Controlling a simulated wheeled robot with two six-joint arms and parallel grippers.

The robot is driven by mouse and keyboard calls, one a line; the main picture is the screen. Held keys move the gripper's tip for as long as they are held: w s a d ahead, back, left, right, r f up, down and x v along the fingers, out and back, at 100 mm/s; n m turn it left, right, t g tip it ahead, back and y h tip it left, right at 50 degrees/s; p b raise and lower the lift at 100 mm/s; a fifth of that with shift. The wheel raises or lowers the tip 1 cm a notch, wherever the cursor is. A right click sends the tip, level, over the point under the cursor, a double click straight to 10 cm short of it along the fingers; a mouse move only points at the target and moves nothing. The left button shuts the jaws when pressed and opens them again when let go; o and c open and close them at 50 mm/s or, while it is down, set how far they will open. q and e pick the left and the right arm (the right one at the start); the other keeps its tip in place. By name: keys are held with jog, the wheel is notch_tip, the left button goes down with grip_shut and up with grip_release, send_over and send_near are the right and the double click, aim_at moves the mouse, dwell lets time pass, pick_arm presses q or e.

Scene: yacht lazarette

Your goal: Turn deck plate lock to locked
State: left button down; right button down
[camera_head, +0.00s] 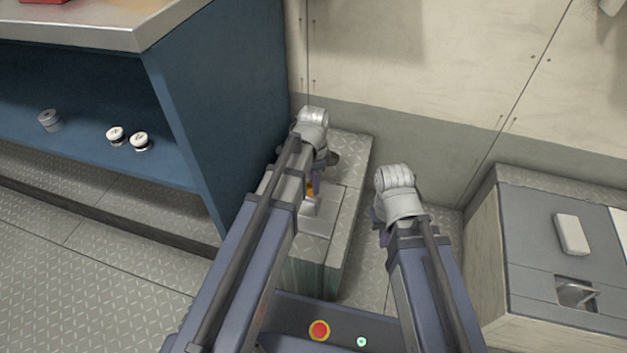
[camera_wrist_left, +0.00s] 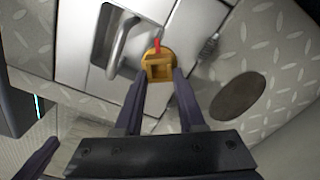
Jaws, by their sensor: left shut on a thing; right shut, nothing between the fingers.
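The deck plate lock is a yellow-orange knob (camera_wrist_left: 160,67) with a red mark at its upper side in the left wrist view. A sliver of it shows in the head view (camera_head: 310,188) below my left arm. My left gripper (camera_wrist_left: 159,78) is shut on the knob, one finger on each side. The deck plate (camera_wrist_left: 183,35) is smooth grey metal with a recessed bar handle (camera_wrist_left: 121,44) beside the knob; it also shows in the head view (camera_head: 338,200). My right gripper (camera_head: 380,218) is shut and empty, apart from the lock; its fingertips are mostly hidden behind its arm.
The plate sits in a raised, tread-plated box (camera_head: 352,150) between a blue cabinet (camera_head: 215,100) and the wall. A dark oval (camera_wrist_left: 238,95) lies beside the lock. A grey-topped locker (camera_head: 535,240) stands right. Several small round items, including a white-topped one (camera_head: 140,141), lie on the cabinet shelf.

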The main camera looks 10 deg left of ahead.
pick_arm(q)
jog(key=m, duration=0.5)
jog(key=shift+s+m, duration=0.25)
jog(key=shift+m, duration=0.45)
jog(key=c, duration=0.5)
grip_release()
notch_tip(320, 180, up, 8)
jog(key=p, duration=0.8)
jog(key=shift+f, duration=0.1)
